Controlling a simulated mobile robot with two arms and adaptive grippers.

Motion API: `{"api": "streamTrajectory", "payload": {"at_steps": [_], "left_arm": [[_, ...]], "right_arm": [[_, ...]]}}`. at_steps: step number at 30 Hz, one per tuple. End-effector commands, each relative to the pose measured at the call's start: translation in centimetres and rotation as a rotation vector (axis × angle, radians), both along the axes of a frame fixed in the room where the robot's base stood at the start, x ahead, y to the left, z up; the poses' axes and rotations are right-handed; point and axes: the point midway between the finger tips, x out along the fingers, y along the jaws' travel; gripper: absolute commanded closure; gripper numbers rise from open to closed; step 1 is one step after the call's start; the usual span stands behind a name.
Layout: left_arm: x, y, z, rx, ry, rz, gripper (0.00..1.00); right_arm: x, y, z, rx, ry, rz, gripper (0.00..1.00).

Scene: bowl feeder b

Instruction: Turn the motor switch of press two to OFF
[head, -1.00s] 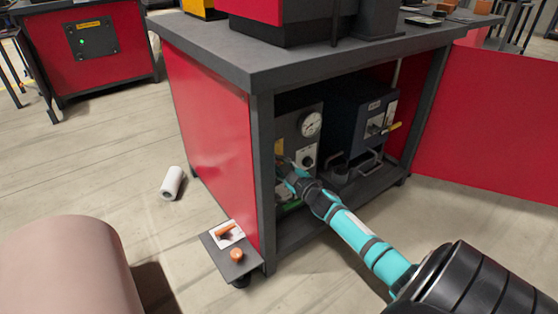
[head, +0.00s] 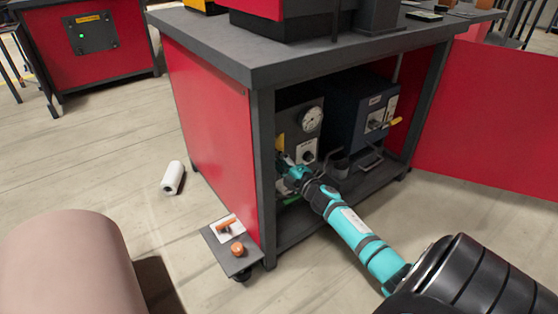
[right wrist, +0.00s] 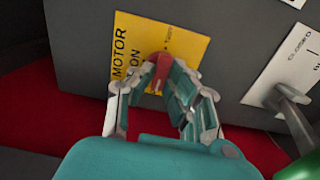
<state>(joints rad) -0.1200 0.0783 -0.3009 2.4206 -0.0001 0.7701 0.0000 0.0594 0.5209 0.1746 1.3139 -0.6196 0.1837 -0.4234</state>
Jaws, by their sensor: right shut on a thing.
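In the right wrist view, the motor switch is a red handle (right wrist: 157,75) on a yellow plate (right wrist: 188,46) lettered MOTOR and ON, on a dark grey panel. My right gripper (right wrist: 163,83) is shut on this red handle, with a finger on either side. The fingers cover part of the plate, so I cannot read which position the handle points to. In the head view, my right gripper (head: 286,168) reaches into the open cabinet under the bench, at the lower left of the panel with the gauge. My left gripper is not in view.
A round gauge (head: 311,119) and a white dial plate (head: 304,151) sit beside the gripper. A dark blue box (head: 352,112) stands right of them. The cabinet's front post (head: 264,180) is close on the left. A valve lever (right wrist: 290,95) shows right of the gripper.

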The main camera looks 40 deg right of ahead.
Motion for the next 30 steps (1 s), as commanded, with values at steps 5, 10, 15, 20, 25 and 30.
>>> {"api": "streamTrajectory", "payload": {"at_steps": [5,10,15,20,25,30], "left_arm": [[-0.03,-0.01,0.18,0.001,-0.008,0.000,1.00],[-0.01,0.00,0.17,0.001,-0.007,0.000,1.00],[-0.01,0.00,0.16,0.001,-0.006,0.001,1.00],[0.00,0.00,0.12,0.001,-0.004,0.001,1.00],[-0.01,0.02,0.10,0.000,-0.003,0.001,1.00],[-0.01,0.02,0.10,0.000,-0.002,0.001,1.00]], "right_arm": [[-0.02,0.15,-0.17,-0.038,0.006,0.003,1.00],[-0.02,0.15,-0.18,-0.049,0.007,0.003,1.00],[-0.02,0.16,-0.18,-0.050,0.008,0.003,1.00],[-0.03,0.16,-0.19,-0.050,0.009,0.003,0.83],[-0.03,0.11,-0.15,-0.049,0.007,0.002,0.63],[-0.01,0.05,-0.09,-0.049,0.006,0.001,0.63]]}}
